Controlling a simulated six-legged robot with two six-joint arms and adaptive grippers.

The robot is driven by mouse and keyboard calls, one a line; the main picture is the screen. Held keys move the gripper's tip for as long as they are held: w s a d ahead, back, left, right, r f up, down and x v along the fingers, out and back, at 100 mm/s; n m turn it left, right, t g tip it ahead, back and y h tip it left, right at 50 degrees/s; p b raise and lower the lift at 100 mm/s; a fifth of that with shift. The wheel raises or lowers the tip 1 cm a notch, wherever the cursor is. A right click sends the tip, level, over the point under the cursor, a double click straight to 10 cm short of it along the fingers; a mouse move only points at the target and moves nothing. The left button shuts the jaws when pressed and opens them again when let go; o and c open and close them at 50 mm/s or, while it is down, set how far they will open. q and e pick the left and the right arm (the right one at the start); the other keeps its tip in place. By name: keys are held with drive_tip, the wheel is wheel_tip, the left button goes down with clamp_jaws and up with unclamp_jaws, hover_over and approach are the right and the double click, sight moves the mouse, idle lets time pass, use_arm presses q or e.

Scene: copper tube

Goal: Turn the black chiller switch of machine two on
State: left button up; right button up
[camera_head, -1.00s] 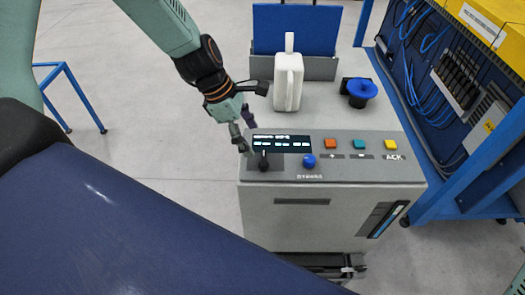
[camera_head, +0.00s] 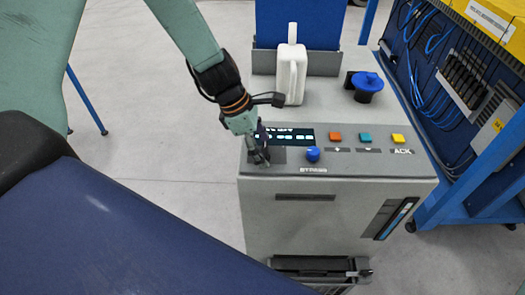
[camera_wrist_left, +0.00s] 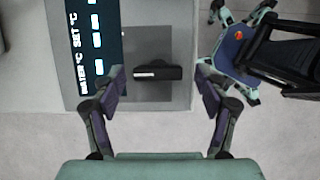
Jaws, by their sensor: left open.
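The grey machine (camera_head: 330,218) has a sloping panel with a dark display (camera_head: 300,137). My left gripper (camera_head: 259,157) is over the panel's left end, open and pointing down, and hides the black switch in the head view. In the left wrist view, the black switch (camera_wrist_left: 158,73) is a bar lying across the picture, with a white mark at its end towards the display (camera_wrist_left: 96,40). The open fingers of my left gripper (camera_wrist_left: 160,84) are on either side of the bar, with gaps. My right gripper is not in view.
A blue knob (camera_head: 313,154) and orange (camera_head: 335,136), teal (camera_head: 365,137) and yellow (camera_head: 398,138) buttons are on the panel. A white jug (camera_head: 291,75) and a blue-topped black fitting (camera_head: 368,84) stand behind. A blue rack with cables (camera_head: 440,75) is at the right.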

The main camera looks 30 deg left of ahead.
use_arm(q)
drive_tip(key=shift+f, duration=0.15)
drive_tip(key=shift+w, duration=0.2)
drive_tip(key=shift+d, duration=0.1)
drive_tip(key=shift+c, duration=1.3)
drive_tip(key=shift+s, duration=0.15)
drive_tip(key=c, duration=0.9)
